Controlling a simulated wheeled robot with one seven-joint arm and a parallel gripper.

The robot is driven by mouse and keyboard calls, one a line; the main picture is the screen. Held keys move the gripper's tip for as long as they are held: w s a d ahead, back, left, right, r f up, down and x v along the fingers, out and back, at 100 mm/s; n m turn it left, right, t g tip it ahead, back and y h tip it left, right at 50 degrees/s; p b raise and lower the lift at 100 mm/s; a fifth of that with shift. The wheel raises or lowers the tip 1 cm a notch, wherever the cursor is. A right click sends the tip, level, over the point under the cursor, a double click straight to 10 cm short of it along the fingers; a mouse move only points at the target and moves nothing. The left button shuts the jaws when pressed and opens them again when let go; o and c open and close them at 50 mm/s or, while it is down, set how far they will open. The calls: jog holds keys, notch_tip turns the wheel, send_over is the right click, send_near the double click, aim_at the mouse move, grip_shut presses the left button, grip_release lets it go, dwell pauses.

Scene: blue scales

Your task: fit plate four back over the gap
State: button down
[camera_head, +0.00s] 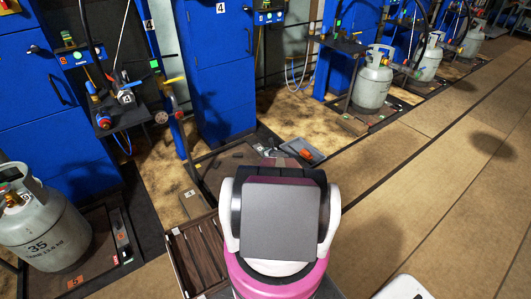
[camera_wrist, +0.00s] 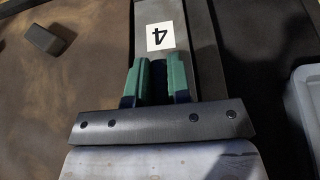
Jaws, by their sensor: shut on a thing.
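Plate four (camera_wrist: 149,13) is a grey strip with a white "4" label in the wrist view. It lies at the fingertips of my gripper (camera_wrist: 157,72). The two green fingers are shut close together on it, with a dark strip between them; the exact grip is partly hidden. Plate four cannot be made out for certain in the head view, where my own arm hides my gripper. A small "4" tag (camera_head: 190,193) shows on the floor left of my arm. I cannot tell where the gap is.
A dark block (camera_wrist: 48,38) lies at the wrist view's upper left, and a grey tray (camera_wrist: 306,88) at its right edge. In the head view, a grey tray (camera_head: 291,147) with an orange item lies beyond my arm. A slatted box (camera_head: 196,256) and gas cylinder (camera_head: 42,225) stand left.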

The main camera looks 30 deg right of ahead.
jog(key=shift+f, duration=0.15)
jog(key=c, duration=1.1)
grip_release()
